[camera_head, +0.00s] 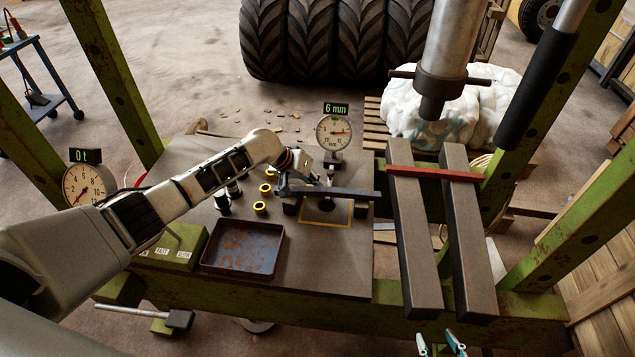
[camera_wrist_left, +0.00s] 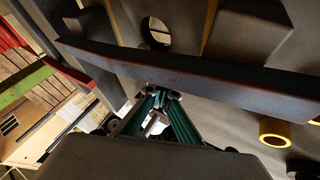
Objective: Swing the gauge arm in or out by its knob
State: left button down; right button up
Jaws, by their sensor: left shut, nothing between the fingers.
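The dial gauge (camera_head: 333,132), with a green "6 mm" display above it, stands upright at the back of the bench. A short stem below it runs down beside my left gripper. I cannot make out the gauge arm's knob; the gripper may hide it. My left gripper (camera_head: 311,180) is shut and empty, just in front of the gauge and by a dark flat bar (camera_head: 345,193). In the left wrist view its teal fingers (camera_wrist_left: 165,91) meet close to the edge of the bar (camera_wrist_left: 190,75); I cannot tell if they touch. My right gripper (camera_head: 439,346) is open at the bottom edge.
A rusty tray (camera_head: 243,270) and several yellow-and-black rings (camera_head: 260,208) lie on the bench near my left arm. Two grey beams (camera_head: 414,240) and a press ram (camera_head: 440,75) stand to the right. A "0 t" gauge (camera_head: 84,187) is at the left.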

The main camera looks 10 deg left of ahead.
pick_arm(q)
jog(key=shift+r, duration=0.1)
jog(key=v, duration=1.2)
jog(key=shift+s, duration=0.1)
